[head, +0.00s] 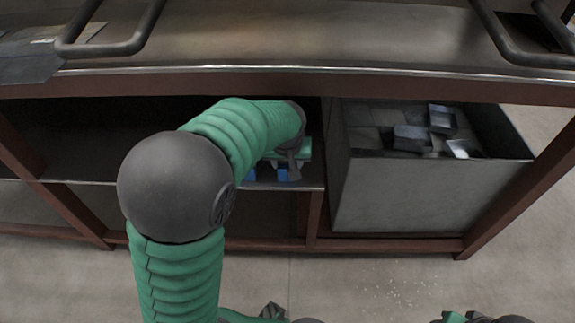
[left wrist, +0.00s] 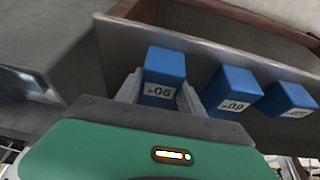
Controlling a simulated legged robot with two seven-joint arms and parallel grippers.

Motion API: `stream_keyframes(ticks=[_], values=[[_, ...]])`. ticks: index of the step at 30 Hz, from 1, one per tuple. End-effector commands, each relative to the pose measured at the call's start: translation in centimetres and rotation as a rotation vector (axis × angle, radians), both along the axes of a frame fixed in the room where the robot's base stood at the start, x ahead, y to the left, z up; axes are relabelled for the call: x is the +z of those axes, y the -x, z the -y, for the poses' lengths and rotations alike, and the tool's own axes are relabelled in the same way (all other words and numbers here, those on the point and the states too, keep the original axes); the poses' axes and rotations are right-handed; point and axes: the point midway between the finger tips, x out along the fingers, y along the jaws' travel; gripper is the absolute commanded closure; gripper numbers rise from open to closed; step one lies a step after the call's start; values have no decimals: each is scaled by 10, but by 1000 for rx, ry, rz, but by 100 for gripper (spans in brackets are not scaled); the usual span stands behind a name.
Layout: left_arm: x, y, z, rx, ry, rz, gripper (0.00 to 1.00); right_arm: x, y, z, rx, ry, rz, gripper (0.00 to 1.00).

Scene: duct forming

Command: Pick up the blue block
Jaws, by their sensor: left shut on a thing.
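In the left wrist view, a blue block (left wrist: 163,74) with a white label reading 05 sits between the two grey fingers of my left gripper (left wrist: 160,96). The fingers are shut on its sides. In the head view my left gripper (head: 290,166) is inside the shelf bay below the bench top, near the bay's front edge, with a blue block (head: 282,175) at its fingers. Two more labelled blue blocks, one marked 09 (left wrist: 233,92) and one farther right (left wrist: 288,99), stand beside it in the wrist view. My right gripper cannot be made out.
A grey metal bin (head: 400,200) with several metal pieces stands right of the bay, behind a brown frame post. The bench top (head: 300,35) overhangs the shelf. The shelf's front lip (head: 270,187) runs close under my left gripper. The floor in front is largely clear.

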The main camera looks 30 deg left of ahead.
Motion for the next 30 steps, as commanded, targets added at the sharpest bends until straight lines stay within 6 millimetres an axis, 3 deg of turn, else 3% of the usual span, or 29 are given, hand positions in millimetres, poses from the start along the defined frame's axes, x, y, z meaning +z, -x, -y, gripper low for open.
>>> stream_keyframes(ticks=[1, 7, 17, 23, 30], values=[[0, 0, 0, 0, 0, 0, 74, 0, 0, 0, 0, 0, 0, 49], [0, 0, 0, 0, 0, 0, 100, 0, 0, 0, 0, 0, 0, 49], [2, 0, 0, 0, 0, 2, 100, 1, 0, 0, 0, 0, 0, 49], [12, 0, 0, 0, 0, 1, 100, 19, 0, 0, 0, 0, 0, 49], [14, 43, 28, -7, 1, -1, 100, 42, 0, 0, 0, 0, 0, 49]])
